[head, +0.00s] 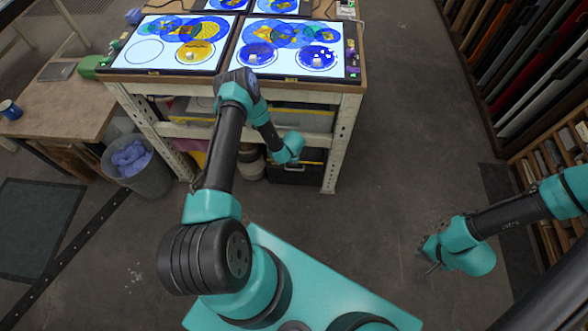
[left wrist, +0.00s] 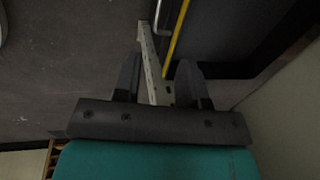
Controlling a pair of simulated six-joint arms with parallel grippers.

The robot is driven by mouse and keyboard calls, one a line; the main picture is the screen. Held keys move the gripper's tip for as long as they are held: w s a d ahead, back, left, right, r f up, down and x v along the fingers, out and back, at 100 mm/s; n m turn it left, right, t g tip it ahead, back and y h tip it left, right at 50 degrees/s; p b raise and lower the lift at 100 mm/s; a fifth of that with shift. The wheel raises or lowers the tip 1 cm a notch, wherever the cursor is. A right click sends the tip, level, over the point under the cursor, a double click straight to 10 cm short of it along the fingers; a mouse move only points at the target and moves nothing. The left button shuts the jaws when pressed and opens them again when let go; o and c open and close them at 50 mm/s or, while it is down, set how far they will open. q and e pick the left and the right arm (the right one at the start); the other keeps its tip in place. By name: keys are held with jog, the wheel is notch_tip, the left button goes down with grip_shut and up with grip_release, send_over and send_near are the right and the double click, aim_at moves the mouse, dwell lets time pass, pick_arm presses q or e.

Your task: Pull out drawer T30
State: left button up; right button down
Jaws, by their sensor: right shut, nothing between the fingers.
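Under the light-table bench, a black drawer-like front (head: 296,174) shows low down, partly hidden by my left wrist. No label T30 can be read. In the left wrist view a dark panel (left wrist: 232,32) shows with a yellow strip (left wrist: 176,42) and a grey bar like a handle (left wrist: 181,18). My left gripper (left wrist: 158,82) has its fingers apart, with nothing held between them. The bar lies beyond the fingertips, apart from them. In the head view the left fingers are hidden by the wrist. My right gripper (head: 427,262) is shut and empty, over the floor at right.
The bench's white perforated leg (head: 341,142) stands right of the dark front; it also shows beyond the left fingers (left wrist: 153,66). Lit panels with blue and yellow glass (head: 291,48) lie on top. A grey bin (head: 148,178) stands left. Racks (head: 520,60) line the right side; floor between is clear.

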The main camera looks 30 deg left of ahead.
pick_arm(q)
jog(key=f, duration=0.5)
jog(key=w+f, duration=0.1)
jog(key=f, duration=0.4)
jog(key=w+a+f, duration=0.1)
jog(key=f, duration=0.3)
jog(key=shift+w+a+f, duration=0.1)
jog(key=shift+w+f, duration=0.1)
jog(key=shift+f, duration=0.2)
grip_shut()
